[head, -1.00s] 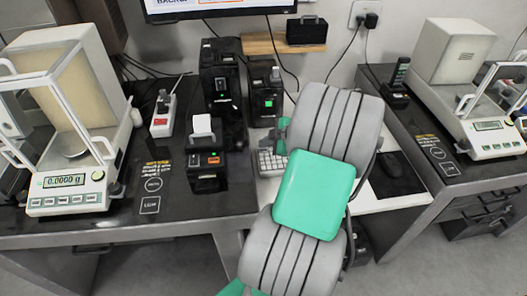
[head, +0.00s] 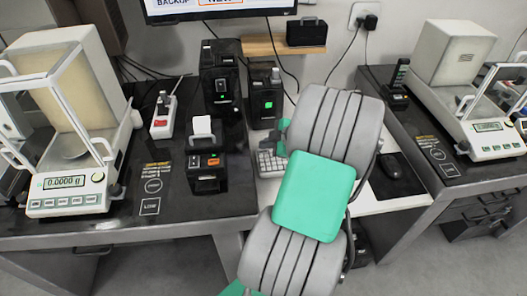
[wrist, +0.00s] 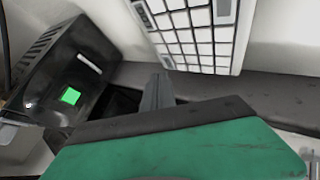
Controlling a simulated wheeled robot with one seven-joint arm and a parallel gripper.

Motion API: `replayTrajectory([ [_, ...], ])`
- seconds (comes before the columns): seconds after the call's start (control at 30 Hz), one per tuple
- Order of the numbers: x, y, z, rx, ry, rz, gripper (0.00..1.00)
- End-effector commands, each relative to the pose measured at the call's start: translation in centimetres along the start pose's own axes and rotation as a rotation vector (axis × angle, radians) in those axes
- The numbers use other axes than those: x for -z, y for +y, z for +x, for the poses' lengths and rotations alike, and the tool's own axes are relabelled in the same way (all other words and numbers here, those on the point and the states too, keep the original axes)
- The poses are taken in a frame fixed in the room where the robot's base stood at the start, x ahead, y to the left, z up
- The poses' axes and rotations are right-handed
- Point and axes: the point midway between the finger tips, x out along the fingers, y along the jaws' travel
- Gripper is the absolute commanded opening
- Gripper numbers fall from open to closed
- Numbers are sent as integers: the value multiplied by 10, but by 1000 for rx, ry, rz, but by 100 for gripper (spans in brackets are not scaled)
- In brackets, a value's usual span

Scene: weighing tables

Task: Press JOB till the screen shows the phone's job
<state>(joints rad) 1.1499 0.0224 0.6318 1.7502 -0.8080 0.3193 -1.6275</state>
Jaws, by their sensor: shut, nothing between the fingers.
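The screen (head: 221,8) is cut off by the top edge of the head view. It shows "BACKUP" and an orange-framed word that looks like "NEW". No label reading JOB is legible. A black device with a lit green square (head: 266,104) stands on the middle table; in the wrist view a similar black device (wrist: 75,75) is at the left. A phone-like black thing (head: 399,75) stands upright in a holder on the right table. My gripper (wrist: 157,85) is shut and empty, between the device and the keyboard in the wrist view. My arm mostly hides it in the head view.
A white keyboard (wrist: 195,30) lies close to my gripper. A black printer (head: 207,170) and a taller black device (head: 220,80) stand left of it. Balances stand on the left (head: 65,190) and right (head: 490,135) tables.

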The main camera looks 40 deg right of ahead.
Motion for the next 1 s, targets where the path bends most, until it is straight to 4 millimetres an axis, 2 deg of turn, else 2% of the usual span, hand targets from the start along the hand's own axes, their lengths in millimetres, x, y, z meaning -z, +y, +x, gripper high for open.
replayTrajectory([
  [0.67,0,0,0,0,0,0,0],
  [1.0,-5,-4,7,0,0,-1,0],
])
